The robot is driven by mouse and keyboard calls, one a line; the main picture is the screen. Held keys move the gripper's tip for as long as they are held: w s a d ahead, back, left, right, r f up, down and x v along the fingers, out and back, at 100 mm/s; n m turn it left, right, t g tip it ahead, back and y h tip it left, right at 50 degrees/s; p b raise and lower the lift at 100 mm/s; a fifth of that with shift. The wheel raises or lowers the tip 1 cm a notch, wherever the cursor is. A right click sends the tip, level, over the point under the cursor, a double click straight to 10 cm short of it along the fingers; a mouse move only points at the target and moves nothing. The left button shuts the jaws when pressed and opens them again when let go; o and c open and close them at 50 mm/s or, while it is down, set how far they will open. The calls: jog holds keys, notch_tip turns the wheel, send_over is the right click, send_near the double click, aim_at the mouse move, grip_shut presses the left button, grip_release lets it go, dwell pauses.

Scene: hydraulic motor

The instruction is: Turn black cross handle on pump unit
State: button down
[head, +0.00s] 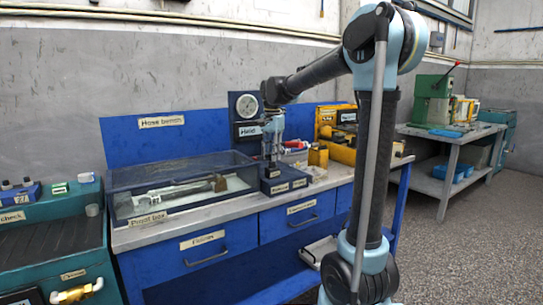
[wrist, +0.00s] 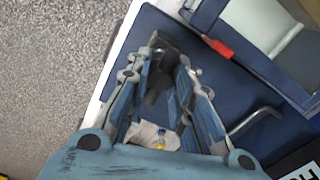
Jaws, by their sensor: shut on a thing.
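The pump unit is a dark blue block (head: 287,181) on the bench, right of the clear-lidded box; its blue top (wrist: 140,33) also fills much of the wrist view. My gripper (head: 271,158) points straight down over this unit. In the wrist view my gripper (wrist: 168,68) has its two long fingers on either side of the black cross handle (wrist: 157,87) and is shut on it. The fingers partly hide the handle, and its turn angle is hard to read.
The clear-lidded box (head: 150,217) stands close on the left. A bent metal rod (wrist: 256,117) and a red piece (wrist: 218,47) lie near the fingers. A round gauge (head: 247,106) is behind, and a yellow case (head: 336,122) is to the right.

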jog(key=n, duration=0.4)
jog(key=shift+n, duration=0.3)
jog(key=n, duration=0.3)
jog(key=shift+n, duration=0.3)
jog(key=n, duration=0.4)
jog(key=shift+n, duration=1.8)
jog(key=c, duration=1.3)
grip_release()
jog(key=shift+c, duration=0.2)
